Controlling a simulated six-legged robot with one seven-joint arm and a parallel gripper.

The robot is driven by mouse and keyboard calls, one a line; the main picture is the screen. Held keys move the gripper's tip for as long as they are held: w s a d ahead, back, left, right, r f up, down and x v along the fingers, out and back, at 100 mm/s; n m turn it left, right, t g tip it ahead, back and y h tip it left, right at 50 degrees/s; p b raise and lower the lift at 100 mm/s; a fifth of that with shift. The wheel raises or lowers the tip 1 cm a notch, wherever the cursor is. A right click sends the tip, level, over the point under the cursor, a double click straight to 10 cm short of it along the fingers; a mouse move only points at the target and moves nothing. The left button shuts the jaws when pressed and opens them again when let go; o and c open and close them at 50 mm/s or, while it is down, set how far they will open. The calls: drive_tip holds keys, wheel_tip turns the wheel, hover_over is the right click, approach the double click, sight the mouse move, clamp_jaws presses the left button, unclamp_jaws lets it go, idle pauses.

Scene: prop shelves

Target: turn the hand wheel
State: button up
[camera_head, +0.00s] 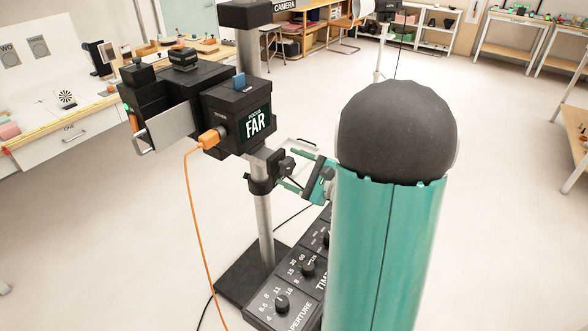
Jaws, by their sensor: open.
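A black camera rig (205,105) sits on a grey upright post (265,215); its small screen (255,123) reads "FOCUS FAR". A black clamp with a dark knob (284,166) sits on the post below the camera. This knob may be the hand wheel; no clear wheel rim shows. My gripper (288,169) has teal fingers pointing left, spread apart above and below the knob. It is open. I cannot tell whether the fingers touch it. My teal arm and black dome joint hide what lies behind them at right.
A black control box (290,290) with several dials stands below the gripper. An orange cable (192,210) hangs from the camera to the floor. A long bench (60,135) is at left. Shelves (420,25) and tables stand at the back and right.

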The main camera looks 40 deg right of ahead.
drive_tip(key=shift+s, duration=0.1)
drive_tip(key=v, duration=1.3)
drive_tip(key=shift+s+d, duration=0.15)
drive_tip(key=shift+s, duration=0.1)
